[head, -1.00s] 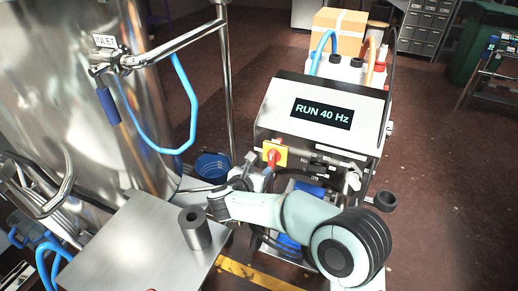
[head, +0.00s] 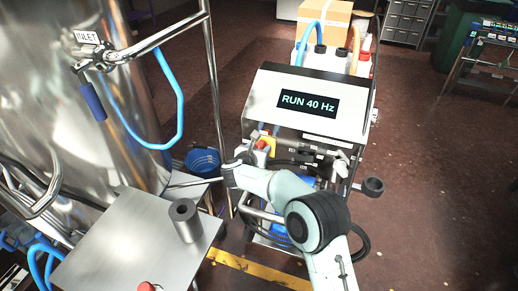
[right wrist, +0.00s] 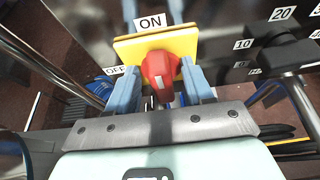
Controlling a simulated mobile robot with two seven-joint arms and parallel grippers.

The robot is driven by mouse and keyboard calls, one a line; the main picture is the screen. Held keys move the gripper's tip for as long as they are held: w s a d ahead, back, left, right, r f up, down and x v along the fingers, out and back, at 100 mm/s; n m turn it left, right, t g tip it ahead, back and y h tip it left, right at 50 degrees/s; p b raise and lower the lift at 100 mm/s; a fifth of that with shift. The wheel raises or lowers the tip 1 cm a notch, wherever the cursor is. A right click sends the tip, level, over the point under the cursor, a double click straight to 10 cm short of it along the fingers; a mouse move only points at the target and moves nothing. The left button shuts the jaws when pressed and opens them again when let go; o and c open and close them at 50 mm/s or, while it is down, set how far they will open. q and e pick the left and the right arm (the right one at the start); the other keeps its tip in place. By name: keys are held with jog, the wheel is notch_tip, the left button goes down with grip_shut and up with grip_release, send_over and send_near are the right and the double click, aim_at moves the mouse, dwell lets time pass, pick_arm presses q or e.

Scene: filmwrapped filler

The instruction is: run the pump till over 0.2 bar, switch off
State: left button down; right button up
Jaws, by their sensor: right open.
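The pump cart's control box (head: 330,93) has a screen (head: 308,104) reading "RUN 40 Hz". Below it is a red rotary switch (head: 262,144) on a yellow plate, partly hidden by my right gripper in the head view. In the right wrist view the red switch (right wrist: 160,72) sits on its yellow plate (right wrist: 128,48), with "ON" above and "OFF" at the left. My right gripper (right wrist: 160,94) is open, one finger on each side of the knob. I cannot tell whether they touch it. No readable pressure value shows. My left gripper is out of view.
A black dial (right wrist: 282,50) with numbers is right of the switch. A steel tank (head: 70,110) with a blue hose (head: 180,95) stands at left. A steel table (head: 110,250) holds a grey cylinder (head: 185,222). Open floor (head: 440,200) lies at right.

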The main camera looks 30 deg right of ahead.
grip_shut()
